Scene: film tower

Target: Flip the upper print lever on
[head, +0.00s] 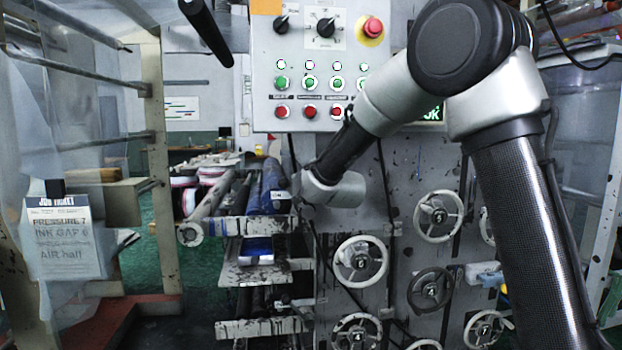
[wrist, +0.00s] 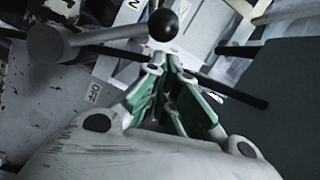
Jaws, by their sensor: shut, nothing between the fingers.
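In the wrist view a lever (wrist: 110,35) runs from a round grey hub at the left to a black ball knob (wrist: 163,25) at the top centre. I cannot tell for certain that it is the upper print lever. My gripper (wrist: 166,62) is shut and empty, its green-sided fingers pointing at the knob. The fingertips appear just below the knob in the picture; whether they touch it I cannot tell. A small marked label (wrist: 94,92) is on the plate below the lever, too tilted to read surely. In the head view my arm hides the fingers and the lever.
A dark bar (wrist: 235,92) crosses behind the fingers. In the head view, a button panel (head: 310,65) is above my wrist, several handwheels (head: 361,262) are below and right, and rollers (head: 215,208) are at left. A job ticket (head: 66,235) hangs far left.

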